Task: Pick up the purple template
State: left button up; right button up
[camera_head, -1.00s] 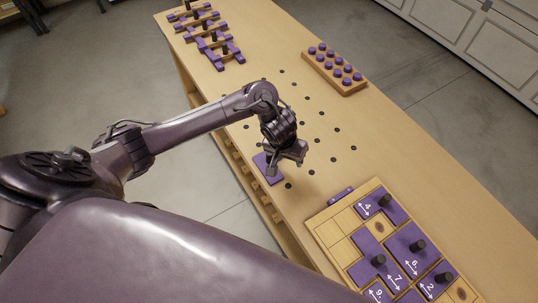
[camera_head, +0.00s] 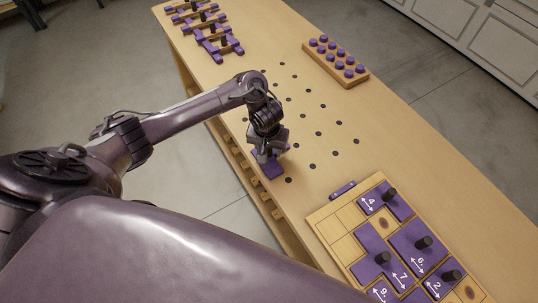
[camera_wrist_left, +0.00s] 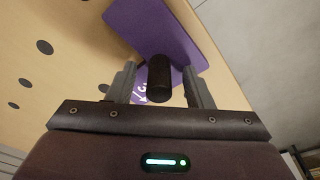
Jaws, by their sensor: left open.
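A purple template (camera_head: 268,165) lies on the wooden bench near its left edge, largely hidden by my left gripper in the head view. In the left wrist view, the purple template (camera_wrist_left: 150,30) has a black cylindrical knob and a white number with an arrow. The black knob (camera_wrist_left: 159,78) stands between the two fingers. My left gripper (camera_head: 268,155) is right over the template, open, with a finger on each side of the knob; the fingers (camera_wrist_left: 160,88) look apart from it. My right gripper is not in view.
A wooden tray (camera_head: 323,213) at the lower right holds several numbered purple templates with black knobs. A block with purple pegs (camera_head: 336,62) stands at the far right. Purple pieces (camera_head: 222,48) lie at the far end. Holes dot the middle of the bench (camera_head: 315,115).

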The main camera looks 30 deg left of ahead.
pick_arm(q)
grip_shut()
dwell(0.3)
